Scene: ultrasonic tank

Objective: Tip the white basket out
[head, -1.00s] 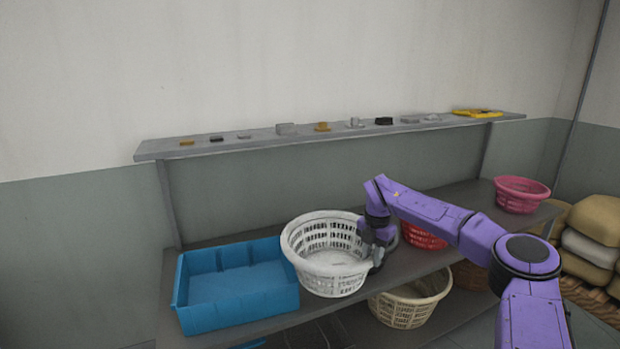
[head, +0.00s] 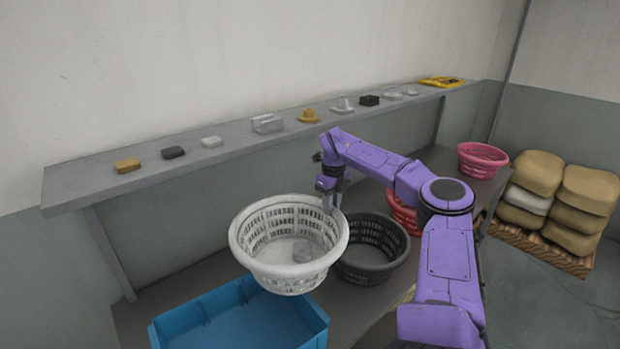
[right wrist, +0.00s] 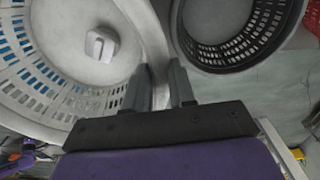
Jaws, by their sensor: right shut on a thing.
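The white basket (head: 262,265) is a round slatted basket, held up over the bench close to the blue tray, its mouth facing up with a slight tilt. My right gripper (head: 331,196) is shut on its right rim. In the right wrist view the two fingers (right wrist: 160,88) straddle the rim of the white basket (right wrist: 50,120). A pale, whitish object (right wrist: 101,44) lies on the basket's floor, and it also shows in the head view (head: 303,252).
The blue tray (head: 318,322) stands on the bench below and in front of the basket. A dark grey basket (head: 372,268) is just right of it, with red and pink (head: 482,161) baskets beyond. A shelf (head: 75,190) with small items runs behind. Sacks (head: 588,200) stand right.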

